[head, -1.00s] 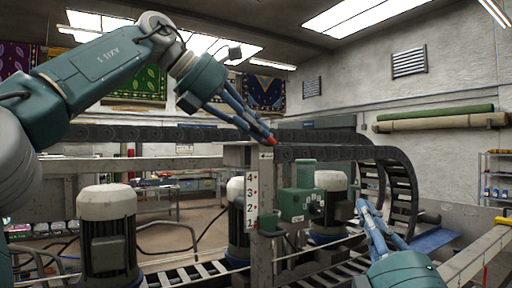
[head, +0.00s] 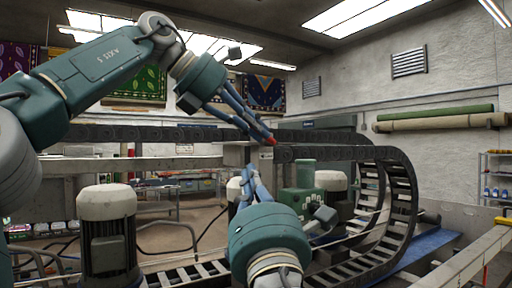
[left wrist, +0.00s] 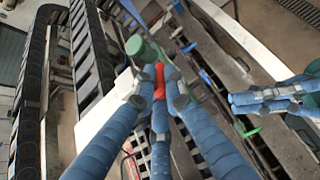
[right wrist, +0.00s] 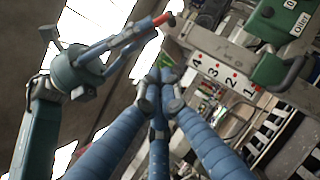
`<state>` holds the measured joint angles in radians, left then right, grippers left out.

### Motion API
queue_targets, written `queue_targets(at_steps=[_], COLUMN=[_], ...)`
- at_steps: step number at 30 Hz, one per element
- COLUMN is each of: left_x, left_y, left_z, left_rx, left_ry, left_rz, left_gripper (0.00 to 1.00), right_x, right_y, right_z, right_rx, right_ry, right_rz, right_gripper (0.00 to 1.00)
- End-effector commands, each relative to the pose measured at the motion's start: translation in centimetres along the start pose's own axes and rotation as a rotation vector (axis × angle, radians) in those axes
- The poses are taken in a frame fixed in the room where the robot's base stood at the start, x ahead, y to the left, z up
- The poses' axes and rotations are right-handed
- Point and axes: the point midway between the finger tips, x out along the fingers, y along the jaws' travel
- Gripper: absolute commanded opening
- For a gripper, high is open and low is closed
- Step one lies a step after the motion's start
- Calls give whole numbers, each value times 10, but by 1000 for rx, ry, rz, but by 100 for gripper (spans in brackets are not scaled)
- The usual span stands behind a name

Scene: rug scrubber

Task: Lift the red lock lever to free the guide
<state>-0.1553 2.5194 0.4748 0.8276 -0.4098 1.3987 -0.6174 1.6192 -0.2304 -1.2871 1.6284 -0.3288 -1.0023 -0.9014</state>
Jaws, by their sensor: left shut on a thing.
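The red lock lever (head: 270,141) is at the top of the upright post by the end of the grey beam. My left gripper (head: 266,138) reaches down from the upper left and is shut on it. In the left wrist view the red lever (left wrist: 160,76) lies between the fingertips. In the right wrist view the lever's red end (right wrist: 166,19) shows at those fingertips. My right gripper (head: 252,180) is below the lever, in front of the post, apart from it. Its fingers are close together, and their gap is unclear. A green unit (head: 304,174) stands just right of the post.
A white scale numbered 1 to 4 (right wrist: 222,76) shows in the right wrist view; my right gripper hides it in the head view. Black cable chains (head: 400,185) curve at the right. A white-topped motor (head: 107,205) stands at the left.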

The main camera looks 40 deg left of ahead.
Motion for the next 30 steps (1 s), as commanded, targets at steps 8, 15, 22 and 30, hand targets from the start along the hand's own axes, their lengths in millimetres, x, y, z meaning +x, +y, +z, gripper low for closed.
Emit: queue_targets(at_steps=[8,15,22,30], left_x=[5,5,5,5], left_y=[-2,-2,-2,-2], left_z=[-6,-6,-6,-6], left_rx=[-1,-1,-1,-1], left_ry=[20,21,21,21], left_rz=[-9,-9,-9,-9], left_gripper=[0,0,0,0], right_x=[52,76,82,83], right_y=[1,0,0,0], right_z=[0,22,28,29], right_rx=[-1,0,2,3], right_ry=[-2,-2,0,0], right_rz=[0,1,2,1], right_gripper=[0,0,0,0])
